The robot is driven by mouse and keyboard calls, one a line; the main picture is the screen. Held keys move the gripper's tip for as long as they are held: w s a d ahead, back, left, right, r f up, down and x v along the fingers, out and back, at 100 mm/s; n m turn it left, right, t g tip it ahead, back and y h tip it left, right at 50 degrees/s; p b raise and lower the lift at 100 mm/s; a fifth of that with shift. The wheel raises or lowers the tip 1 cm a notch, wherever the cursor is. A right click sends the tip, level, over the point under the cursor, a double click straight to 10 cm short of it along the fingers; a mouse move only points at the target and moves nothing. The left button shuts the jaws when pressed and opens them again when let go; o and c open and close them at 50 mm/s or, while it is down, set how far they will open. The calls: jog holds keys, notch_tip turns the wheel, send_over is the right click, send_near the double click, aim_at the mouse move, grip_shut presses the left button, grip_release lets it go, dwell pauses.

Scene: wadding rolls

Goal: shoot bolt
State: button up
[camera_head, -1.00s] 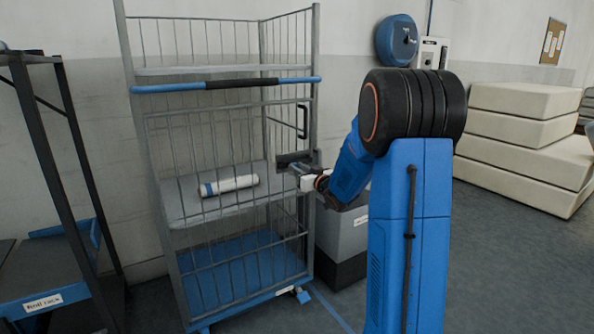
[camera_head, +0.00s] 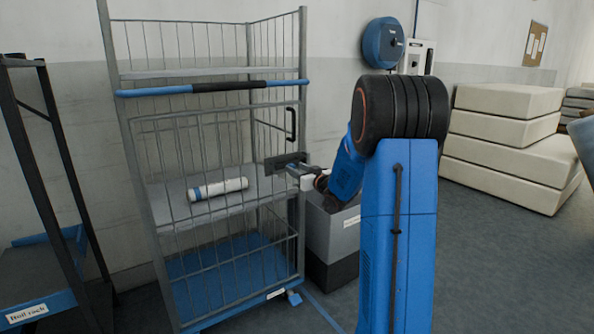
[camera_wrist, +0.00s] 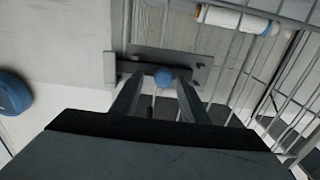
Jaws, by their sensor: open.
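The bolt is a grey bar on a dark plate (camera_head: 283,162) at the right edge of the roll cage's gate (camera_head: 205,150). In the wrist view the bolt has a round blue knob (camera_wrist: 163,78) on its grey bar (camera_wrist: 197,75). My gripper (camera_head: 302,174) is at the bolt, with its open fingers (camera_wrist: 160,92) on either side of the knob. I cannot tell whether either finger touches it. In the head view the knob is hidden.
A white wadding roll (camera_head: 217,188) lies on the cage's middle shelf. A grey bin (camera_head: 333,236) stands right of the cage. A dark rack (camera_head: 45,140) stands at left. Cream foam blocks (camera_head: 500,150) are stacked at right, with clear floor before them.

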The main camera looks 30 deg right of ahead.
jog(key=s, duration=1.7)
jog(key=shift+s+d, duration=0.15)
jog(key=shift+d, duration=0.15)
jog(key=s+a+f+g, duration=0.3)
jog(key=s+a+g, duration=0.3)
jog(key=s+a, duration=0.8)
jog(key=s+a+f+g, duration=0.4)
jog(key=s+a+g, duration=0.3)
jog(key=s+a, duration=0.6)
jog(key=s, duration=0.6)
jog(key=shift+s+a+h, duration=0.15)
jog(key=shift+a+h, duration=0.15)
jog(key=shift+a, duration=0.05)
